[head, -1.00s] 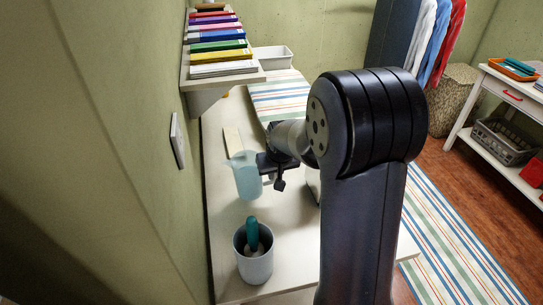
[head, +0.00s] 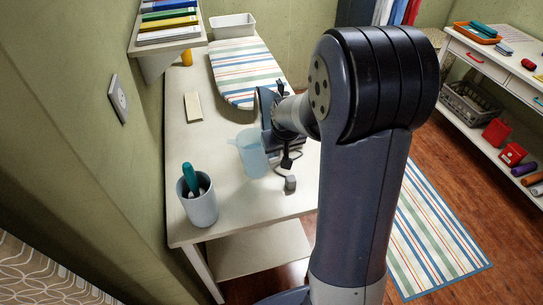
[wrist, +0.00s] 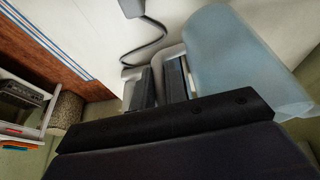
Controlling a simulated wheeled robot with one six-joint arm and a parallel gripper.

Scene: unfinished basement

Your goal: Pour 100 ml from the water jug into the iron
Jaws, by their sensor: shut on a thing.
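The water jug (head: 252,155) is translucent pale blue and roughly upright beside my gripper, over the near half of the worktop. My gripper (head: 274,142) is shut on its handle side. In the wrist view the jug (wrist: 235,65) fills the upper right and my gripper's fingers (wrist: 165,82) close on the pale handle. How much water it holds is not clear. The iron, seemingly the dark blue upright shape (head: 264,104), stands just beyond the jug, partly hidden by my arm.
A grey pot with a green-handled tool (head: 199,205) stands near the front left edge. A pale block (head: 193,107) lies near the wall. A striped ironing board (head: 243,72) and white bin (head: 233,26) are behind. A bookshelf (head: 168,38) overhangs the left side.

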